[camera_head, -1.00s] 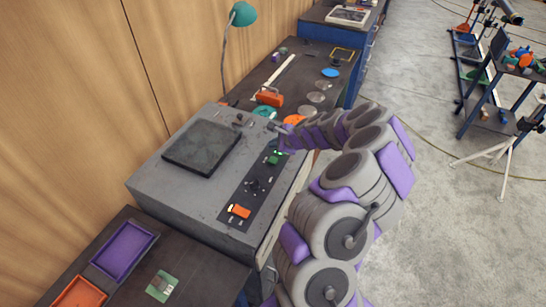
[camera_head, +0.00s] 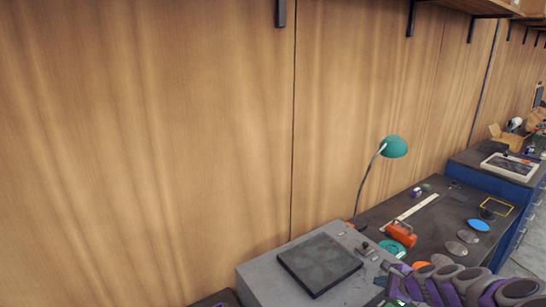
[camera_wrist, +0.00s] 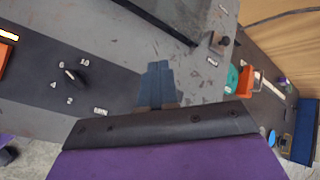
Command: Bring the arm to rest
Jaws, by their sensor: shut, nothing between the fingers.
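My arm (camera_head: 465,288) shows at the lower right of the head view as grey and purple segments, cut off by the bottom edge. Its end is near the front right of the grey console (camera_head: 262,272). In the wrist view my gripper (camera_wrist: 157,68) shows as two blue-grey fingers pressed together with nothing between them. The fingers are over the grey console top, between the dark dial panel (camera_wrist: 110,75) on the left and a small knob (camera_wrist: 221,41) on the right. I cannot tell how high above the surface they are.
The console bears a black square pad (camera_head: 319,263). Behind it a dark bench carries a teal lamp (camera_head: 393,147), an orange object (camera_head: 401,234) and several discs. A wood-panel wall (camera_head: 150,130) fills the left. Dark shelf brackets (camera_head: 281,13) hang at the top.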

